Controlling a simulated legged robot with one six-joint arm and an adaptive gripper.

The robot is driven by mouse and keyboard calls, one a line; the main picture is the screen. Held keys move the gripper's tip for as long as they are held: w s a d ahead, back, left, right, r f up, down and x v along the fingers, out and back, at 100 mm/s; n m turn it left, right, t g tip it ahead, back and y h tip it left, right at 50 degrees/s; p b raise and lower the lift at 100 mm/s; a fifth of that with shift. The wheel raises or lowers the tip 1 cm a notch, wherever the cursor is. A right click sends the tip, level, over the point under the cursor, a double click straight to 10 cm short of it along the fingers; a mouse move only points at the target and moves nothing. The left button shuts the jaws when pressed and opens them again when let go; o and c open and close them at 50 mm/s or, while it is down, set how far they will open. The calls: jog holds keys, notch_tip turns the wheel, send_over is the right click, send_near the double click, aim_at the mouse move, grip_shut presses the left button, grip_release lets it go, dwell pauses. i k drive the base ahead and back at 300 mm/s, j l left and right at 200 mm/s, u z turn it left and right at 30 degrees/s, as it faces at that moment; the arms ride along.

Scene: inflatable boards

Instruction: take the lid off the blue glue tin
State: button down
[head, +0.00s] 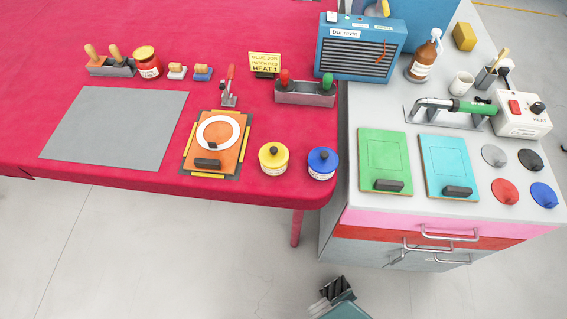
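The blue glue tin (321,170) stands upright near the front right corner of the red table. It has a white label, and its blue lid (322,157) with a dark knob sits on top. A yellow tin (273,166) with a yellow lid and dark knob stands just left of it, apart from it. My gripper (334,288) shows at the bottom edge of the head view, below and clear of the table and the tin. Its dark fingers are small and seen at an angle, so I cannot tell whether they are open. I see nothing held in it.
The red table (60,50) also bears an orange board with a white ring (219,133), a rack with red and green handles (305,95) and a grey sheet (115,127). The grey-topped cabinet (352,140) stands close right of the tin. Bare floor lies in front.

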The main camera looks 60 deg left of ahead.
aim_at(322, 161)
jog(key=j+u, duration=0.1)
jog(key=u, duration=0.35)
jog(key=j+u, duration=0.1)
jog(key=u, duration=0.35)
jog(key=k+j+u, duration=0.1)
jog(key=u, duration=0.35)
jog(key=j+u, duration=0.15)
jog(key=u, duration=0.25)
jog(key=i+j+z, duration=0.4)
jog(key=j+z, duration=0.2)
jog(key=j, duration=0.1)
